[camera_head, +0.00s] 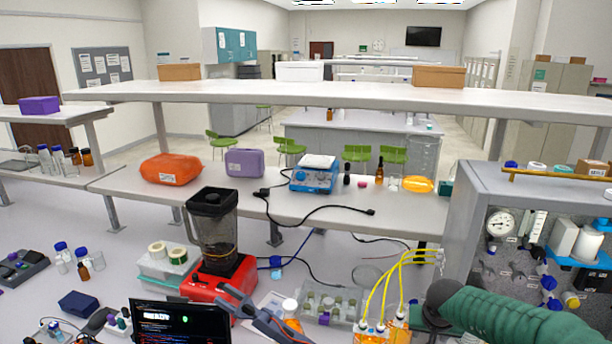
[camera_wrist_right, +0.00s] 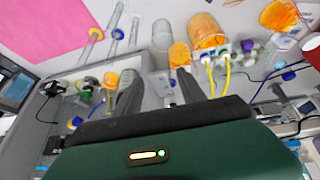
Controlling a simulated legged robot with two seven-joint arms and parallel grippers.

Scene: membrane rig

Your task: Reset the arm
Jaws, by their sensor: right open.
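My right arm (camera_head: 520,318), green with a dark end, comes in from the lower right of the head view. Its fingertips do not show clearly there. In the right wrist view my right gripper (camera_wrist_right: 160,82) is open, its two dark fingers apart, with nothing visibly held. Bottles of orange liquid (camera_wrist_right: 205,38) with yellow tubes lie just beyond the fingers. In the head view the yellow tubes (camera_head: 405,270) run between the orange bottles and the grey rig cabinet (camera_head: 462,215), left of my right arm. I cannot make out my left gripper.
A pressure gauge (camera_head: 499,223) is on the cabinet panel. A red-based blender (camera_head: 213,240), a vial rack (camera_head: 330,303), a dark screen (camera_head: 180,322) and a blue-grey tool (camera_head: 262,318) crowd the bench. A shelf (camera_head: 330,92) spans the back. Bench to the left is partly clear.

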